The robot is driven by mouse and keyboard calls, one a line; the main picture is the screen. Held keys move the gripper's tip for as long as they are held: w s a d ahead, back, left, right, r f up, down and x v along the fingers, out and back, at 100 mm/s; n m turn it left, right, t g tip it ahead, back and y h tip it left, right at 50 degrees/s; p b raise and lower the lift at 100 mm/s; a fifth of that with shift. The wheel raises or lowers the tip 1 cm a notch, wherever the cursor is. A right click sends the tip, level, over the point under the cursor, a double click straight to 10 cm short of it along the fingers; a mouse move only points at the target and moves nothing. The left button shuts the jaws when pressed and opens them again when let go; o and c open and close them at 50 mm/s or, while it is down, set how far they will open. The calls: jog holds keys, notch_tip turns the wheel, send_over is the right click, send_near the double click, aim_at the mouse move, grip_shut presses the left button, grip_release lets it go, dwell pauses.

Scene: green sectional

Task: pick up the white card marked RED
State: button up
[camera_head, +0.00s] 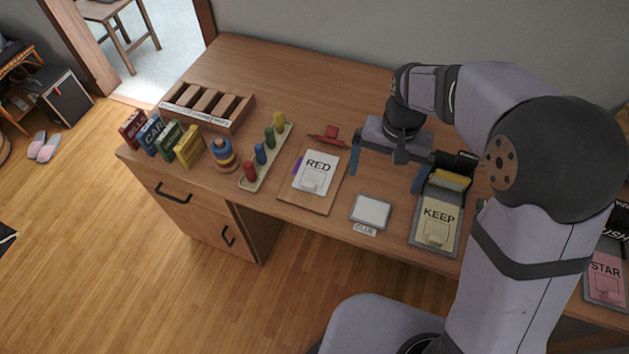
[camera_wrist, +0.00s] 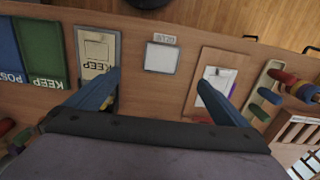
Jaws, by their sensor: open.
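The white card marked RED (camera_head: 318,165) lies on a wooden board (camera_head: 298,199) near the table's front edge. A purple piece (camera_head: 297,166) shows at the card's left edge. My gripper (camera_head: 387,170) is open and empty, above the table to the right of the card, between it and the KEEP tray. In the wrist view the card (camera_wrist: 213,73) lies beyond the right-hand fingertip, which hides part of it and its lettering. Nothing shows between the fingers of my gripper (camera_wrist: 160,80) except bare table and a small white square pad.
The square pad (camera_head: 370,211) with a label lies right of the board. The KEEP tray (camera_head: 424,238) is further right. A red item (camera_head: 330,137) lies behind the board. A peg rack (camera_head: 262,165), ring stack (camera_head: 222,155), several small boxes (camera_head: 170,140) and a slotted wooden tray (camera_head: 240,118) stand left.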

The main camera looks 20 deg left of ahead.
jog(key=w+a+f+b, duration=0.2)
jog(key=a+f, duration=0.3)
jog(key=a, duration=0.5)
jog(key=b, duration=0.2)
send_over(309, 183)
jog(key=f, duration=0.3)
jog(key=shift+s, duration=0.2)
jog(key=shift+w+f+p, duration=0.15)
jog(key=shift+f+p, duration=0.55)
jog(key=shift+f, duration=1.15)
jog(key=shift+w+f+p, duration=0.15)
jog(key=shift+f+p, duration=0.55)
jog(key=shift+f, duration=1.1)
jog(key=shift+c, duration=0.6)
jog(key=c, duration=1)
